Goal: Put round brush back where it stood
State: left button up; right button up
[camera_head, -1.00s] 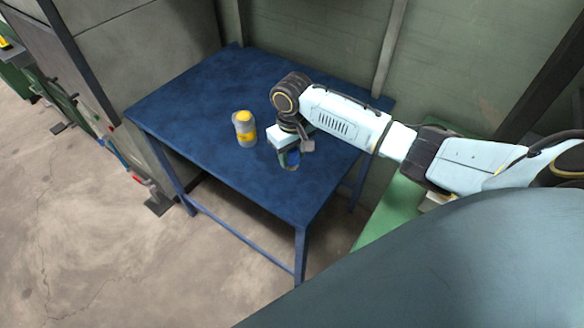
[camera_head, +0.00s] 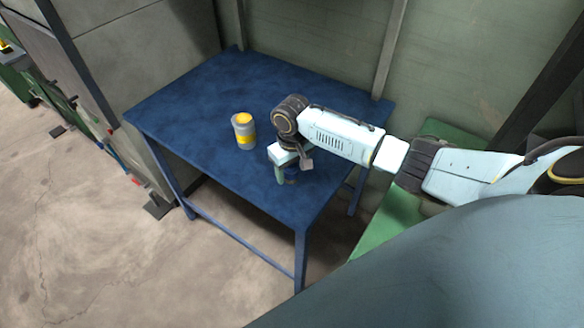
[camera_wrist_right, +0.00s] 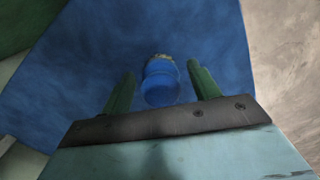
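A round blue object (camera_wrist_right: 161,84), which I take to be the round brush, sits between the fingers of my right gripper (camera_wrist_right: 161,70) in the right wrist view. A tan, rough end shows at its far side. The green fingers stand apart, with a gap on both sides of it, so the gripper is open around it. In the head view, the right gripper (camera_head: 285,176) points down over the blue table (camera_head: 190,100), near its right front part. The blue object (camera_head: 292,174) is partly hidden there by the gripper. My left gripper is out of view.
A grey and yellow can-like container (camera_head: 244,131) stands on the table, left of the right gripper. The table's left and back parts are clear. A wall and post (camera_head: 392,45) rise behind. A green surface (camera_head: 385,222) lies to the right.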

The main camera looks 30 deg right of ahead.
notch_tip(320, 180, up, 12)
jog(key=p, duration=0.2)
jog(key=shift+r, duration=0.25)
